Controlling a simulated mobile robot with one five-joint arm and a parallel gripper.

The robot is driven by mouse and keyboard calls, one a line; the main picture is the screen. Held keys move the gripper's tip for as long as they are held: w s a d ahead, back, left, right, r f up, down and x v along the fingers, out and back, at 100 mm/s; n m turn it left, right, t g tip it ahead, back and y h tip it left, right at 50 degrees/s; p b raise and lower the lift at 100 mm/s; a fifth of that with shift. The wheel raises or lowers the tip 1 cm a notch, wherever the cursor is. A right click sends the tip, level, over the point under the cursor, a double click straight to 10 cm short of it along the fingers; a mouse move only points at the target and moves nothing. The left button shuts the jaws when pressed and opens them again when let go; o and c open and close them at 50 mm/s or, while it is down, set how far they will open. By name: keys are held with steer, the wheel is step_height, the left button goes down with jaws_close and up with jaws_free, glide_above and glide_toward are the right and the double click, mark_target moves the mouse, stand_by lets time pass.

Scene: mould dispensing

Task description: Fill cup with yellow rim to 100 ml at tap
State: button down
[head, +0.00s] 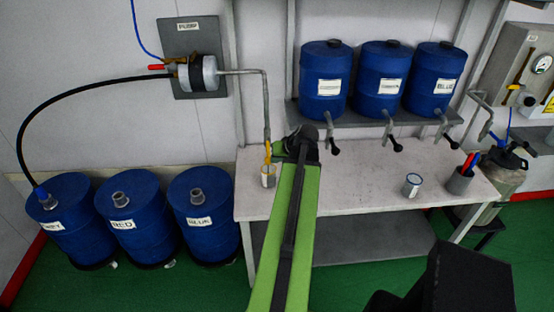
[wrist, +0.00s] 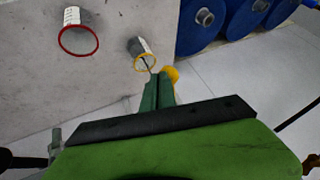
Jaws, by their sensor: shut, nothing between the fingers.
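The cup with the yellow rim (wrist: 143,56) stands upright on the bench in the wrist view, just beyond my fingertips. In the head view a small pale cup (head: 267,177) stands on the bench below the tap spout (head: 266,115), beside my arm. My gripper (wrist: 158,84) is shut and empty, its green fingers together. A yellow piece (wrist: 171,75) shows right beside the fingertips; I cannot tell whether they touch it. A thin line runs between the cup and the fingers; I cannot tell what it is. The liquid level in the cup cannot be read.
A cup with a red rim (wrist: 78,38) stands beside the yellow-rimmed one. Another cup (head: 412,185) and a holder (head: 459,182) stand at the right of the bench (head: 355,180). Blue drums (head: 203,212) stand on the floor at left. Blue barrels (head: 326,80) with taps sit above.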

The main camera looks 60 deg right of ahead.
steer(key=shift+s+r, duration=0.1)
steer(key=shift+r, duration=0.05)
steer(key=shift+r+p, duration=0.75)
steer(key=shift+p, duration=0.05)
steer(key=s+d+f+p+v, duration=0.1)
steer(key=p+v, duration=0.8)
steer(key=v, duration=0.4)
steer(key=shift+s+p, duration=0.3)
steer(key=shift+s, duration=0.1)
steer(key=shift+r, duration=0.15)
